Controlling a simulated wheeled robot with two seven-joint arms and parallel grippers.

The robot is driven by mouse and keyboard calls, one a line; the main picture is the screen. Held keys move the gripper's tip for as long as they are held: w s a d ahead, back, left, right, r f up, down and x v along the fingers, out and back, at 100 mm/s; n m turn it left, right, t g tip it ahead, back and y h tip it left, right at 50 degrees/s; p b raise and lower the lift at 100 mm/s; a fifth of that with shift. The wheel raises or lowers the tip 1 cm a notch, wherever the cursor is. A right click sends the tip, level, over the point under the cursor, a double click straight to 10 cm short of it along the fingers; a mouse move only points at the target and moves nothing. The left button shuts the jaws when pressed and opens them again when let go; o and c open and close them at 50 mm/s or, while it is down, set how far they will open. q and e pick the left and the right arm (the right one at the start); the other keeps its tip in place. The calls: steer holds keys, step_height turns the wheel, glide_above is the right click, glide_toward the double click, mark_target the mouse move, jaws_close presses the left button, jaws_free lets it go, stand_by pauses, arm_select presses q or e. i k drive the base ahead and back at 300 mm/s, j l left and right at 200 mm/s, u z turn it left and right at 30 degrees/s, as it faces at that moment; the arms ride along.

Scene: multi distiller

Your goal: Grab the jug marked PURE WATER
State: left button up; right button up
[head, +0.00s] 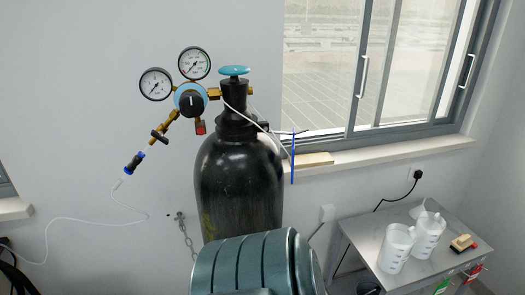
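Two white translucent plastic jugs stand side by side on a grey metal table (365,232) at the lower right. The left jug (395,252) is nearer and the right jug (428,237) is just behind it. Both have faint bluish marks, too small to read, so I cannot tell which one is marked PURE WATER. Neither of my grippers shows in the head view.
A tall black gas cylinder (240,180) with gauges (194,63) stands at the centre. A teal ribbed machine (250,262) is in front of it. A small yellow-brown block (462,243) lies right of the jugs. A black cable (395,197) runs behind the table.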

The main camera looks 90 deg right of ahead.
mark_target(427, 233)
steer(key=z, duration=4.1)
